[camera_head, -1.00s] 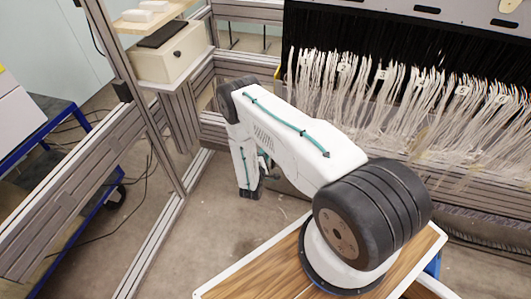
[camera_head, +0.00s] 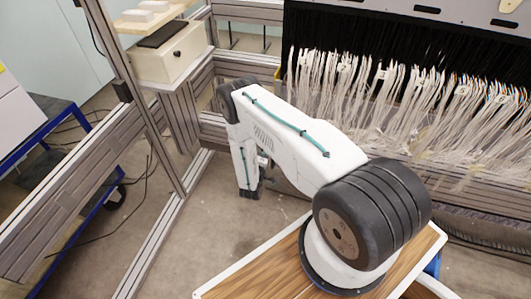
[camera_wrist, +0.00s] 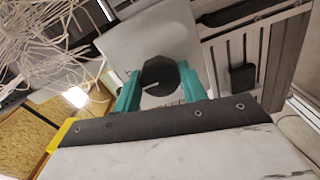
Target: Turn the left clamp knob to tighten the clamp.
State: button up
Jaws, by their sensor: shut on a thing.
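The clamp knob (camera_wrist: 157,70) is black and faceted and shows in the middle of the wrist view, in front of a pale grey plate (camera_wrist: 147,38). My gripper (camera_wrist: 160,80) has its two teal fingers on either side of the knob, shut on it. The knob's far side is hidden. In the head view my arm reaches toward the frame, and the knob and fingers cannot be made out there.
Loose white warp threads (camera_head: 385,95) hang along the loom at the right, also at upper left in the wrist view (camera_wrist: 40,25). Metal frame rails (camera_head: 165,235) stand at left. A cream box (camera_head: 172,52) sits on a ledge. The floor (camera_head: 215,220) between is clear.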

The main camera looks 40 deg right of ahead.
jog(key=shift+s+f, duration=0.1)
jog(key=o, duration=1)
jog(key=shift+c, duration=0.2)
jog(key=v, duration=0.7)
jog(key=shift+s+a, duration=0.25)
jog(key=shift+a, duration=0.1)
